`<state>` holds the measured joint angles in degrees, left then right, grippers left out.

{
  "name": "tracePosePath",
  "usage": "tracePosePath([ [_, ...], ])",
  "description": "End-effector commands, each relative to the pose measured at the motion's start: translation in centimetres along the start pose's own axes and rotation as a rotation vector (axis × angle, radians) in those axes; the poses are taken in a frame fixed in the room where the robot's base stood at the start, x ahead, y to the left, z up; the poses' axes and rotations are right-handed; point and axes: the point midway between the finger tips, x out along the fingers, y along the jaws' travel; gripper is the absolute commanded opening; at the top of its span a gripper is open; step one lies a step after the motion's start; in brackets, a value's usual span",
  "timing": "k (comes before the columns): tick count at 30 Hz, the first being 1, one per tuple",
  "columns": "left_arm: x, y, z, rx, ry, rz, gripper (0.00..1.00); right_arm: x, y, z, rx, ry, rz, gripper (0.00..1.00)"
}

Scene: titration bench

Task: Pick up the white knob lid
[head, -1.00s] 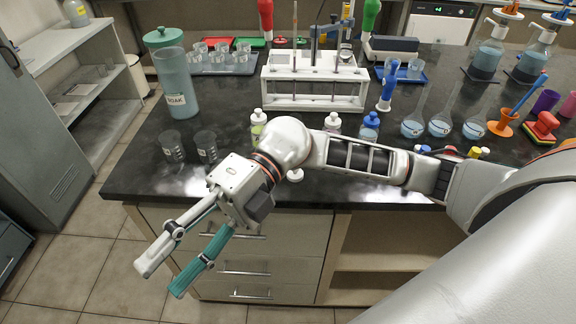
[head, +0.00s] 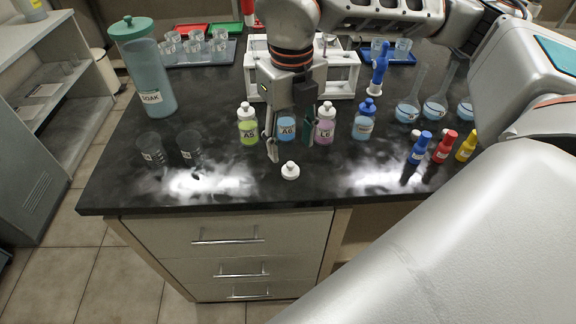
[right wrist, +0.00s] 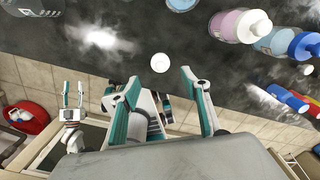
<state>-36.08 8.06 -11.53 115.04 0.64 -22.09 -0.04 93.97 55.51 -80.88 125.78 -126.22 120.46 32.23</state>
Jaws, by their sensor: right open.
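The white knob lid (head: 290,171) sits on the black bench top near the front edge, in front of the bottles. It also shows in the right wrist view (right wrist: 160,62), just beyond and between the fingertips. My right gripper (head: 289,146) points down over the bench just behind the lid. It is open and empty, fingers apart, one on either side of the lid in the right wrist view, and not visibly touching it. My left gripper (right wrist: 74,92) shows small at the left of the right wrist view, its fingers apart with nothing between them.
Close behind the lid stand a green bottle (head: 248,128), a blue one labelled A6 (head: 287,128) partly behind my gripper, and a pink one (head: 325,128). Two small beakers (head: 152,150) (head: 190,149) stand to the left. The bench front edge is close to the lid.

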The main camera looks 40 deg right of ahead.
Motion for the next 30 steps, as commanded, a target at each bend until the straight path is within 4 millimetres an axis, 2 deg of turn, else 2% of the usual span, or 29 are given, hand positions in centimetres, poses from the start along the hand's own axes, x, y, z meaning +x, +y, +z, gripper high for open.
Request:
tracePosePath([
  [3, 0.1, 0.1, 0.4, 0.001, -0.005, 0.001, 0.38, 1.6, 0.0, -0.1, -0.001, 0.007, 0.001, 0.47],
  [8, 0.1, 0.1, 0.6, 0.002, -0.008, 0.001, 0.38, 2.6, 0.0, 0.0, -0.002, 0.004, 0.002, 0.47],
  [18, 0.2, 0.3, 1.2, 0.005, -0.015, 0.002, 0.38, 7.0, -0.2, 0.3, -0.004, 0.007, 0.002, 0.47],
  [25, 0.1, 0.1, 1.0, 0.007, -0.012, 0.0, 0.38, 7.1, -0.1, 0.3, -0.004, 0.004, 0.003, 0.47],
  [29, 0.2, 0.1, 1.0, 0.006, -0.011, -0.001, 0.38, 7.1, -0.1, 0.3, -0.004, 0.004, 0.003, 0.2],
  [30, 0.2, 0.1, 1.0, 0.007, -0.011, -0.001, 0.38, 7.1, -0.1, 0.3, -0.004, 0.004, 0.003, 0.19],
])
